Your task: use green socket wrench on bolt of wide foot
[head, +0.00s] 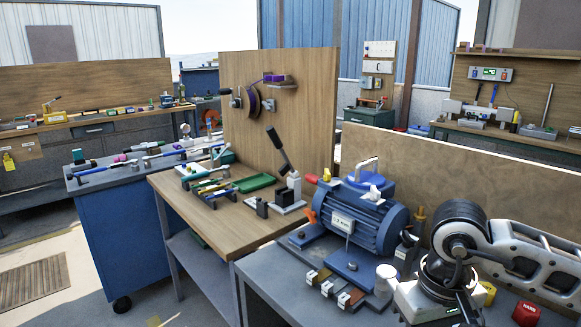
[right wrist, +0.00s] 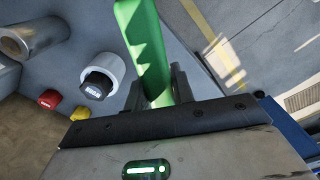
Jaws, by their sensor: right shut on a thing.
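My right gripper (right wrist: 160,86) is shut on the green socket wrench (right wrist: 146,40). The wrench's ribbed green part extends up out of the picture in the right wrist view, and its socket end is not visible. In the head view my right arm comes in from the right over the grey bench, and its fingers and the wrench cannot be made out there. The blue motor (head: 365,218) stands on this bench, left of my right arm. A blue foot (head: 352,266) shows at its front; I cannot tell which foot is the wide one. My left gripper is not in view.
Small tagged blocks (head: 331,287) and a white cylinder (head: 385,280) stand before the motor. A wooden panel (head: 430,180) rises behind. A wooden table (head: 222,215) with tools and a green tray (head: 256,182) adjoins left.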

